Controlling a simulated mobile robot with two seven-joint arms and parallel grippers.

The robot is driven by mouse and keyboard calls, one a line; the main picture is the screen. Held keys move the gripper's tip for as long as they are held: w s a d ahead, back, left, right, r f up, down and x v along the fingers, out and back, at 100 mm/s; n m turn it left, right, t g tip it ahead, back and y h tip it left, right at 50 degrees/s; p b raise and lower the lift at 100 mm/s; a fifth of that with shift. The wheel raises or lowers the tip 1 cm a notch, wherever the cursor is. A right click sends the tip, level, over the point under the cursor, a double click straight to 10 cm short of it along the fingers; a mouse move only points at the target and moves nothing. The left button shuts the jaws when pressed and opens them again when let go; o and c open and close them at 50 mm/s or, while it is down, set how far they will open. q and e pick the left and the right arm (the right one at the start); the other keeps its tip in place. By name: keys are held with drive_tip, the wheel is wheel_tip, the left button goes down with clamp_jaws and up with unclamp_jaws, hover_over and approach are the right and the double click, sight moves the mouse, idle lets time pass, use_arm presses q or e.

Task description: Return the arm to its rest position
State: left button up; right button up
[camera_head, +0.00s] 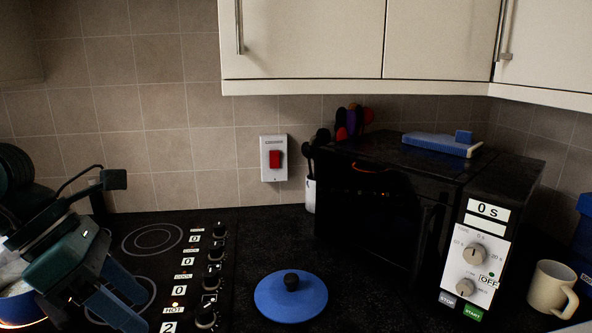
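My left gripper (141,311) is at the lower left, over the black hob. Its two blue fingers point down to the right and are spread apart, with nothing visible between them. My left arm (14,170) comes in from the left edge. My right gripper and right arm are not in view.
A blue lid (272,299) with a black knob lies on the dark counter, right of the hob (165,217). A blue-rimmed pot (22,309) is partly hidden behind my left gripper. A black microwave (372,205), a mug (552,289) and cupboards (303,38) bound the right and top.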

use_arm(q)
drive_tip(key=d+n+g+h, duration=0.2)
drive_tip(key=d+g+h, duration=0.1)
drive_tip(key=d+h, duration=0.8)
drive_tip(key=w+d+f+n+t+h, duration=0.1)
drive_tip(key=w+n+t+h, duration=0.15)
drive_tip(key=n+t, duration=0.45)
drive_tip(key=w+f+n+t+h, duration=0.2)
drive_tip(key=w+n+t, duration=0.2)
drive_tip(key=n, duration=0.5)
drive_tip(key=w+a+f+n+t+y+p, duration=0.15)
drive_tip(key=f+n+t+y, duration=0.25)
drive_tip(key=f+n+y, duration=0.5)
drive_tip(key=a+f+n+t+y, duration=0.3)
drive_tip(key=f+n+t+y, duration=0.15)
drive_tip(key=f+n, duration=0.4)
drive_tip(key=s+f+n+g+y, duration=0.2)
drive_tip(key=s+f+n+g, duration=0.1)
drive_tip(key=f, duration=0.5)
drive_tip(key=s+f+n+g+y, duration=0.2)
drive_tip(key=s+f+n+g, duration=0.2)
drive_tip(key=s+f, duration=0.4)
drive_tip(key=shift+s+d+f+n+y, duration=0.15)
drive_tip(key=shift+s+d+n+y, duration=0.2)
drive_tip(key=shift+n, duration=0.4)
